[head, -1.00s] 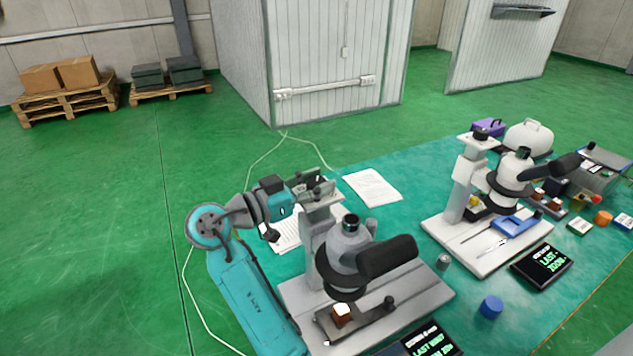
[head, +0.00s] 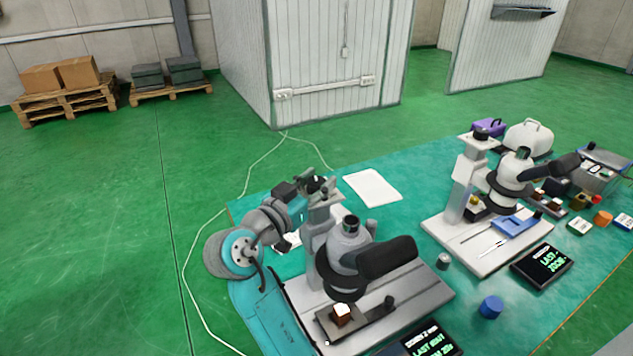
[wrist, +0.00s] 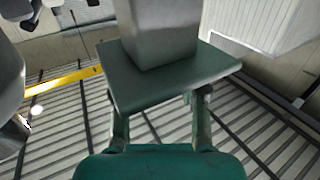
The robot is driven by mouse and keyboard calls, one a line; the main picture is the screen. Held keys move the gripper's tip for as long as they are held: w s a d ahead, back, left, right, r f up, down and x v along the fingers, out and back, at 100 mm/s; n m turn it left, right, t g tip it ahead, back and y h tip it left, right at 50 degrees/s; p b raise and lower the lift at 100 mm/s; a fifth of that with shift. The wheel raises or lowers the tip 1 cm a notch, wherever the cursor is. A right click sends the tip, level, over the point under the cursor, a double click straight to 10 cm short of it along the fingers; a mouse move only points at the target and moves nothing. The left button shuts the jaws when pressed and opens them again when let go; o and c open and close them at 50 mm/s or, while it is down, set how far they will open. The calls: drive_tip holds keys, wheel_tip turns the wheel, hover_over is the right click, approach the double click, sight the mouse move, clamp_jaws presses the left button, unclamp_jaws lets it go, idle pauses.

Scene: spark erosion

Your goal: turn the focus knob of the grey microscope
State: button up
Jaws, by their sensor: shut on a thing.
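The grey microscope (head: 348,244) stands on its flat base (head: 415,290) at the table's near left corner. Its grey column (head: 312,228) carries a flat top plate. My gripper (head: 318,186) is at the top of this column, shut on the focus knob there. The knob itself is hidden among the fingers and the plate. In the wrist view, the fingers (wrist: 160,120) reach to the plate (wrist: 165,82), with the column (wrist: 160,32) beyond it. A small brown-and-white sample (head: 341,313) sits on the stage.
A second, white microscope (head: 510,175) stands to the right with a blue tool (head: 515,223) on its base. A blue cap (head: 491,307), a small grey cylinder (head: 444,262) and a dark display (head: 430,340) are nearby. Paper (head: 372,187) lies behind.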

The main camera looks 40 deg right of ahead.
drive_tip(key=o, duration=1.2)
drive_tip(key=shift+c, duration=0.2)
drive_tip(key=shift+a, duration=0.1)
drive_tip(key=v, duration=1.1)
drive_tip(key=shift+a, duration=0.35)
drive_tip(key=shift+s+a, duration=0.1)
drive_tip(key=shift+s, duration=0.05)
